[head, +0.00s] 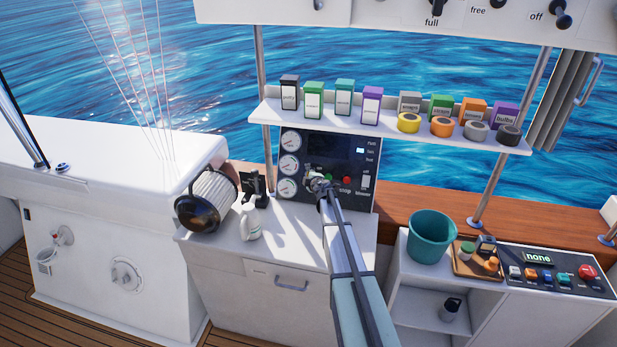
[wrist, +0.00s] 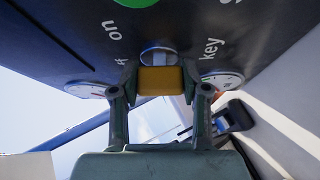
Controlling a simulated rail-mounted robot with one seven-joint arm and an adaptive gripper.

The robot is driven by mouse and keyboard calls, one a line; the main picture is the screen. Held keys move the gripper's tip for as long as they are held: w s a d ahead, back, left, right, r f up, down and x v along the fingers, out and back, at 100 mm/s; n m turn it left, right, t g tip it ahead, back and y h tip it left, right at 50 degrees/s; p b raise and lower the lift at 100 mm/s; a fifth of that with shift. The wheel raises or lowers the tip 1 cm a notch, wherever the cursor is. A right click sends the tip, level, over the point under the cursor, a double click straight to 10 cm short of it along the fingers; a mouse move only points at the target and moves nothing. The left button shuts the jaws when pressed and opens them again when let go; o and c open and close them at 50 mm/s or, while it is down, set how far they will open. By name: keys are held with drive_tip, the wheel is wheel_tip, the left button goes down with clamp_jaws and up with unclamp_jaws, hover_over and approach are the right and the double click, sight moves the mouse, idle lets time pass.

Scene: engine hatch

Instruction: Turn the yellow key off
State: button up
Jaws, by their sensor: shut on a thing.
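The yellow key (wrist: 160,80) sits in a round silver lock on the dark panel in the wrist view. My gripper (wrist: 159,88) is shut on the key, with one finger at each side of it. The words "on", part of another word and "key" are printed around the lock. In the head view my gripper (head: 320,187) is at the lower part of the dark instrument panel (head: 350,145) and my arm hides the key.
The panel has round gauges (head: 290,165), a red button (head: 347,180) and a white switch (head: 366,181). A white jug (head: 249,220) and a filter (head: 207,199) stand left. A shelf of boxes and tape rolls (head: 440,125) is above right. A teal bucket (head: 431,238) stands right.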

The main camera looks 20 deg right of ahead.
drive_tip(key=shift+w+r+n, duration=0.1)
drive_tip(key=shift+r+n, duration=0.05)
drive_tip(key=shift+n, duration=0.45)
idle(0.3)
drive_tip(key=o, duration=1.2)
drive_tip(key=shift+c, duration=0.2)
drive_tip(key=v, duration=1.2)
drive_tip(key=shift+r, duration=0.2)
